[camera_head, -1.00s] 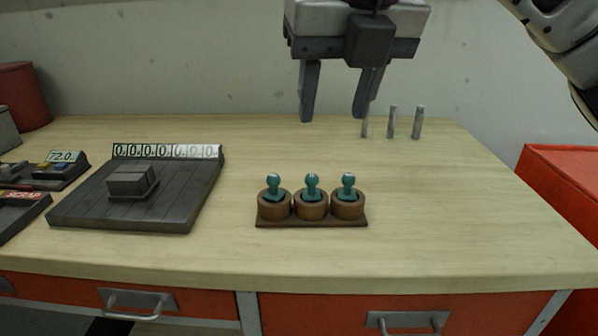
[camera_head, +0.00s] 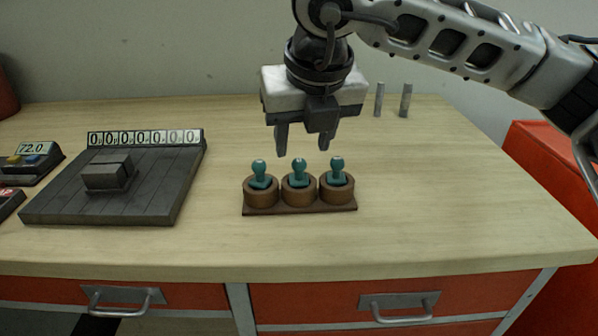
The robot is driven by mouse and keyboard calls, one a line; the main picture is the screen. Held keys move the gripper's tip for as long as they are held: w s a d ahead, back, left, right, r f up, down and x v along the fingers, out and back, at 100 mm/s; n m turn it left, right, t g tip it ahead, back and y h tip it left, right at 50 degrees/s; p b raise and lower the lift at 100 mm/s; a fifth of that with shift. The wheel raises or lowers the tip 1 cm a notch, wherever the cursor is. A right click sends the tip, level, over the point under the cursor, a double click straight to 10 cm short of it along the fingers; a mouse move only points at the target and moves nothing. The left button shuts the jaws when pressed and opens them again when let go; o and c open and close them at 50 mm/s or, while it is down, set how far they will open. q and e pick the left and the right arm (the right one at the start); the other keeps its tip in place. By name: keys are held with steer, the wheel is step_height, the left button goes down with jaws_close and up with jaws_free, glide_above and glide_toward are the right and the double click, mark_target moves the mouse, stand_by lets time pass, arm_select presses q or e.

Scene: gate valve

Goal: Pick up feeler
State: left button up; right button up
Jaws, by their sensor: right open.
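Three teal knobbed pieces stand upright in round brown cups on a dark wooden holder (camera_head: 300,209): a left one (camera_head: 260,175), a middle one (camera_head: 299,173) and a right one (camera_head: 337,171). The frames do not show which thing is the feeler. My right gripper (camera_head: 303,148) points down with its fingers apart and nothing between them. Its fingertips appear just above the knobs in the picture, over or behind the holder; the exact depth is hard to tell. My left gripper is not in view.
Two grey upright pins (camera_head: 379,100) (camera_head: 405,101) stand at the back. A dark plate with a block and a number display (camera_head: 150,190) lies left, beside a small device reading 72.0 (camera_head: 35,162). A red cabinet (camera_head: 552,180) stands right. The wooden table (camera_head: 450,200) is clear right of the holder.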

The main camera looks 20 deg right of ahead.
mark_target(299, 160)
steer(key=x, duration=0.4)
jaws_close()
steer(key=shift+r, duration=0.2)
